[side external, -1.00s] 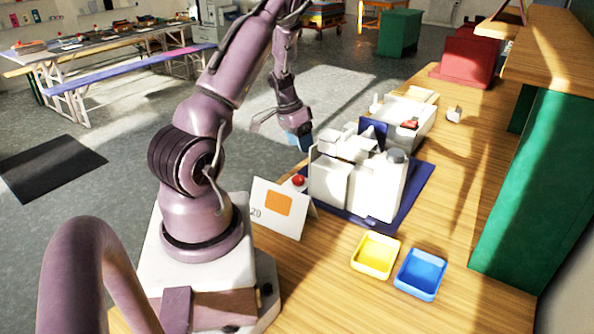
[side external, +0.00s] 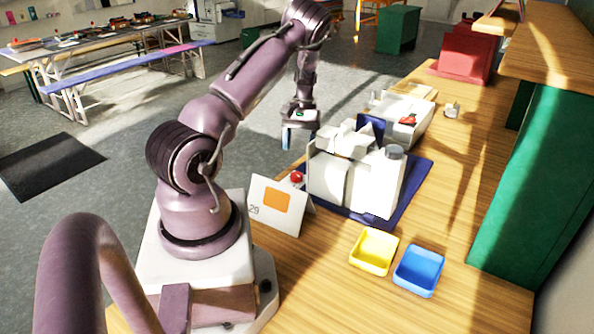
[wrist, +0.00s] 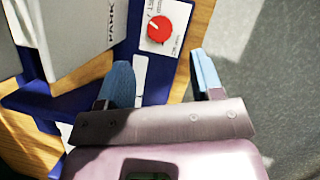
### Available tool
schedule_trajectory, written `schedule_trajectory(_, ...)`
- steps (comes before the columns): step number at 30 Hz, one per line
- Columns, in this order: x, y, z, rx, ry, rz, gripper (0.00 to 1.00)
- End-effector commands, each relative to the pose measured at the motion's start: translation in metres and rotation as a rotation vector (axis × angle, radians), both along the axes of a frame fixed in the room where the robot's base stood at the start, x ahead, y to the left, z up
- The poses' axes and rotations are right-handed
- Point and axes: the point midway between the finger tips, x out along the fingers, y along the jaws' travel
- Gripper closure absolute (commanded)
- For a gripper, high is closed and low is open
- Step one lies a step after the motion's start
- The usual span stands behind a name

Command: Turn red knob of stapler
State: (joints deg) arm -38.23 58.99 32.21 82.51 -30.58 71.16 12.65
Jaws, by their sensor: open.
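The red knob (wrist: 158,28) is round with a pale pointer mark. It sits on a white labelled plate at the top of the wrist view, ahead of my fingertips and apart from them. In the side view, the red knob (side external: 297,176) shows small beside the white stapler machine (side external: 340,185), partly behind a card. My gripper (side external: 298,137) hangs downward beyond the knob, above the table's edge. In the wrist view, the gripper's blue fingers (wrist: 162,80) are spread, with nothing between them. The machine's white body (wrist: 75,30) fills the upper left there.
The machine stands on a dark blue mat (side external: 415,185). A card with an orange square (side external: 277,202) stands in front. Yellow (side external: 374,251) and blue (side external: 420,270) trays lie nearer. Another white unit (side external: 415,130) stands behind. Open floor lies left of the table.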

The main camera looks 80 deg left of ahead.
Motion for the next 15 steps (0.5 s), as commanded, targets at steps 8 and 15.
schedule_trajectory(8, -0.009, -0.019, -0.050, -0.002, 0.001, -0.001, 0.40)
schedule_trajectory(15, -0.011, -0.026, -0.068, 0.000, -0.001, -0.002, 0.40)
